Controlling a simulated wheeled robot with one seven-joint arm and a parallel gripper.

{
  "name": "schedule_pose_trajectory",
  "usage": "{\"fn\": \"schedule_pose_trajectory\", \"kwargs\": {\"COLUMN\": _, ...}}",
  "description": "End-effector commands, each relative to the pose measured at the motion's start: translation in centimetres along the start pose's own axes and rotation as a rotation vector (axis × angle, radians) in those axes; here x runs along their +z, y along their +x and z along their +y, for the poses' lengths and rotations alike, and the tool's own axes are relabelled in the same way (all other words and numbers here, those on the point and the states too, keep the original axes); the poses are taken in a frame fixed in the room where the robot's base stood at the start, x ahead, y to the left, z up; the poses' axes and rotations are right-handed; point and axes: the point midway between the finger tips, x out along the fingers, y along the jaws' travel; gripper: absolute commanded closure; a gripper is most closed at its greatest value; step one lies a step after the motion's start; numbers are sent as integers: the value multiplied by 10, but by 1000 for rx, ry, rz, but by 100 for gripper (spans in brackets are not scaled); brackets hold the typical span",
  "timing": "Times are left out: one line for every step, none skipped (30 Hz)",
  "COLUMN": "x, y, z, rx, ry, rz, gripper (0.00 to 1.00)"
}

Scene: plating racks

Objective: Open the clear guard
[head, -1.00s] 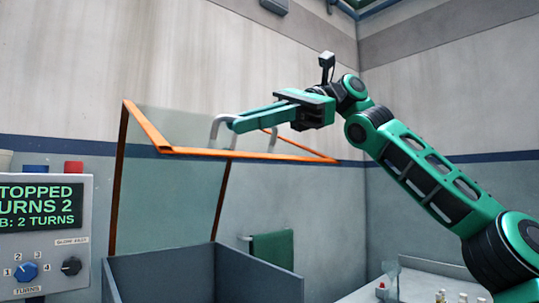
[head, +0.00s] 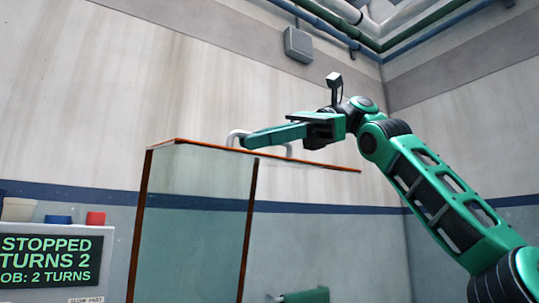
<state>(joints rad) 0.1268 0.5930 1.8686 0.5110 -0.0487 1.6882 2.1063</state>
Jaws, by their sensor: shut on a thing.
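The clear guard (head: 195,195) is a see-through panel with an orange-brown frame. Its upper edge stands raised, and a thin flap seen nearly edge-on (head: 310,163) reaches out to the right. A grey bar handle (head: 233,138) rises from the top of the guard. My gripper (head: 245,142) comes from the right and is shut on the handle. The fingers hide part of the bar. The lower end of the guard is out of the frame.
A control panel (head: 50,275) at left reads "STOPPED, TURNS 2". Blue (head: 58,219) and red (head: 96,218) items and a beige pot (head: 18,209) stand on it. A green cloth (head: 305,295) hangs low. Pipes (head: 340,30) and a wall box (head: 298,44) are high up.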

Motion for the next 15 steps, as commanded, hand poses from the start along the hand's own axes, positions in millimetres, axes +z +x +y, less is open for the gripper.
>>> {"fn": "schedule_pose_trajectory", "kwargs": {"x": 2, "y": 3, "z": 0, "rx": 1, "ry": 1, "rz": 1, "gripper": 100}}
{"fn": "schedule_pose_trajectory", "kwargs": {"x": 3, "y": 2, "z": 0, "rx": 1, "ry": 0, "rz": 2, "gripper": 100}}
{"fn": "schedule_pose_trajectory", "kwargs": {"x": 3, "y": 2, "z": 0, "rx": 0, "ry": 0, "rz": 3, "gripper": 100}}
{"fn": "schedule_pose_trajectory", "kwargs": {"x": 3, "y": 1, "z": 0, "rx": 0, "ry": 0, "rz": 3, "gripper": 100}}
{"fn": "schedule_pose_trajectory", "kwargs": {"x": 3, "y": 0, "z": 0, "rx": -1, "ry": 0, "rz": 4, "gripper": 100}}
{"fn": "schedule_pose_trajectory", "kwargs": {"x": 3, "y": 0, "z": 0, "rx": -2, "ry": 1, "rz": 4, "gripper": 100}}
{"fn": "schedule_pose_trajectory", "kwargs": {"x": 3, "y": -1, "z": 0, "rx": -3, "ry": 1, "rz": 5, "gripper": 100}}
{"fn": "schedule_pose_trajectory", "kwargs": {"x": 3, "y": -2, "z": 0, "rx": -4, "ry": 1, "rz": 5, "gripper": 100}}
{"fn": "schedule_pose_trajectory", "kwargs": {"x": 3, "y": -2, "z": 0, "rx": -5, "ry": 2, "rz": 6, "gripper": 100}}
{"fn": "schedule_pose_trajectory", "kwargs": {"x": 3, "y": -3, "z": 0, "rx": -6, "ry": 2, "rz": 6, "gripper": 100}}
{"fn": "schedule_pose_trajectory", "kwargs": {"x": 3, "y": -4, "z": 0, "rx": -6, "ry": 3, "rz": 7, "gripper": 100}}
{"fn": "schedule_pose_trajectory", "kwargs": {"x": 2, "y": -4, "z": 0, "rx": -8, "ry": 3, "rz": 8, "gripper": 100}}
{"fn": "schedule_pose_trajectory", "kwargs": {"x": 2, "y": -5, "z": 0, "rx": -8, "ry": 4, "rz": 8, "gripper": 100}}
{"fn": "schedule_pose_trajectory", "kwargs": {"x": 2, "y": -5, "z": 0, "rx": -9, "ry": 4, "rz": 8, "gripper": 100}}
{"fn": "schedule_pose_trajectory", "kwargs": {"x": 2, "y": -6, "z": 1, "rx": -10, "ry": 4, "rz": 9, "gripper": 100}}
